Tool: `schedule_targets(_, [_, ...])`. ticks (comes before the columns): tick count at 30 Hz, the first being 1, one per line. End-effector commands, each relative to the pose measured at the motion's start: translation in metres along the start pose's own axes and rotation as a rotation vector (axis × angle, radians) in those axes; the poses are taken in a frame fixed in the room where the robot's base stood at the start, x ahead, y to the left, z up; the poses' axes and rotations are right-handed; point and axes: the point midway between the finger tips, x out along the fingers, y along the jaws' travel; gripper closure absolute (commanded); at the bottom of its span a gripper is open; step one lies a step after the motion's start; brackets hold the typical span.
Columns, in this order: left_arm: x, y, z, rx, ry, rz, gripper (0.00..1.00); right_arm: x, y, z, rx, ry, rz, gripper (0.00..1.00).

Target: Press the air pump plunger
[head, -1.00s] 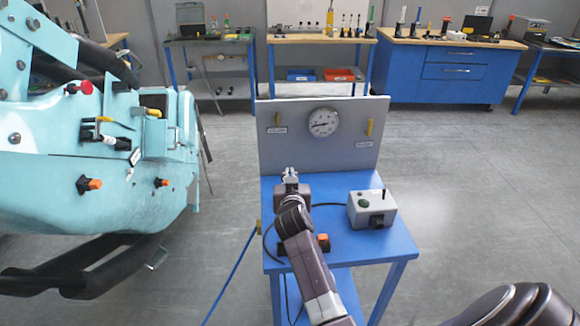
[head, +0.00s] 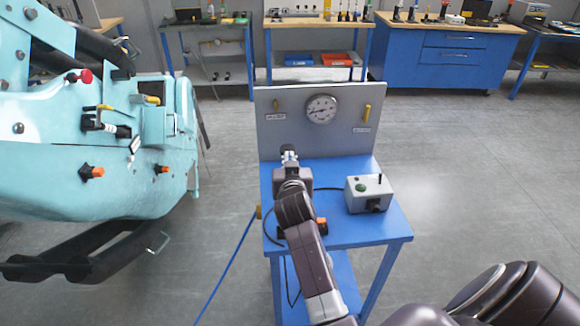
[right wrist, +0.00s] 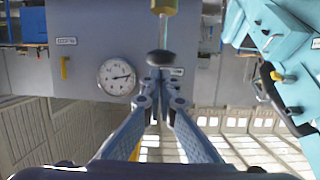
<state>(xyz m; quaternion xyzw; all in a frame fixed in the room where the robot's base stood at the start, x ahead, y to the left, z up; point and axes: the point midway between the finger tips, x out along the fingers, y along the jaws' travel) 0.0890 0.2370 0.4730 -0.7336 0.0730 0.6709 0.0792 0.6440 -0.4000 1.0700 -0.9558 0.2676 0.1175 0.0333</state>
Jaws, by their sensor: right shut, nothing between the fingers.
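My right gripper (head: 289,154) is shut and empty, above the blue table (head: 349,229) and in front of the grey panel. In the right wrist view, which is upside down, its fingertips (right wrist: 161,84) meet near the picture's middle. Just beyond them shows the pump plunger, a dark round knob (right wrist: 160,58) on a thin rod from a yellow body (right wrist: 164,5). The tips and knob nearly overlap in the picture; I cannot tell whether they touch. In the head view the pump is hidden behind my gripper and arm. My left gripper is not in view.
A grey panel (head: 281,137) with a round gauge (head: 321,109) and yellow levers stands at the table's back. A grey control box (head: 361,195) sits to the right, and an orange-topped part (head: 321,225) beside my arm. A teal machine (head: 60,180) fills the left.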

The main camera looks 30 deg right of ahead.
Motion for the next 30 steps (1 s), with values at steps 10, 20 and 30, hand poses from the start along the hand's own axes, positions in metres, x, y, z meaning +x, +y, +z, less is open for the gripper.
schedule_targets(10, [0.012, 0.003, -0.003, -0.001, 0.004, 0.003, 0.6, -0.04, -0.001, 0.0, 0.001, 0.002, -0.001, 1.0])
schedule_targets(20, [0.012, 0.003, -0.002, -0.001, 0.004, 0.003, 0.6, -0.044, 0.0, -0.002, 0.0, 0.004, 0.0, 1.0])
schedule_targets(30, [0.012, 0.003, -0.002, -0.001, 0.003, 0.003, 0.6, -0.044, 0.0, -0.002, 0.001, 0.004, 0.0, 1.0])
